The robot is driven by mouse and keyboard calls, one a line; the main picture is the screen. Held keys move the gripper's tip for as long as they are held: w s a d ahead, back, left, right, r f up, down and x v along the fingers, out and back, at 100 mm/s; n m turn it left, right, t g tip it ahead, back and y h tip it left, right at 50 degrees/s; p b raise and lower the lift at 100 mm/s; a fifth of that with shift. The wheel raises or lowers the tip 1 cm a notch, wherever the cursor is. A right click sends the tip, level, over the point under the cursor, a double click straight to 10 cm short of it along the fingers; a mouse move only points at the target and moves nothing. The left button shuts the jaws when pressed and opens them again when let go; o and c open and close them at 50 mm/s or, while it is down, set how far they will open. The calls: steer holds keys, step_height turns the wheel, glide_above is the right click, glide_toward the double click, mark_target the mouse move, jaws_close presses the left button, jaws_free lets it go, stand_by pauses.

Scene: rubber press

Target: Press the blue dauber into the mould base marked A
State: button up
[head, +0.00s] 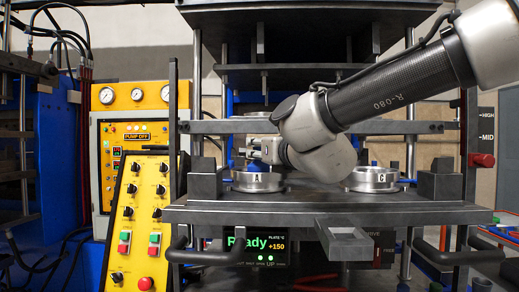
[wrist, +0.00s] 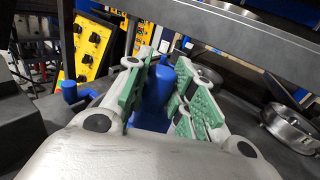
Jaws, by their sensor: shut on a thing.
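The mould base marked A (head: 257,182) is a silver ring with a white label, on the left of the press plate in the head view. My gripper (head: 262,150) is low over it, partly hidden by my wrist. In the wrist view, the green pads of my gripper (wrist: 158,98) are shut on a blue dauber (wrist: 157,88). In the head view, a bit of blue (head: 257,163) shows just above ring A. I cannot tell whether the dauber touches the base.
The mould base marked C (head: 375,180) sits to the right on the same plate (head: 330,213). A silver ring (wrist: 291,128) lies right of my gripper in the wrist view; its label is not readable. Another blue piece (wrist: 72,93) is at left. Dark crossbars run above.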

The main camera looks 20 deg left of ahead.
steer(key=shift+f, duration=0.45)
stand_by(1.1)
steer(key=shift+r, duration=0.1)
steer(key=shift+r, duration=3.8)
steer(key=shift+f, duration=0.15)
steer(key=shift+f, duration=3.45)
steer(key=shift+w+r, duration=0.1)
steer(key=shift+r, duration=2.45)
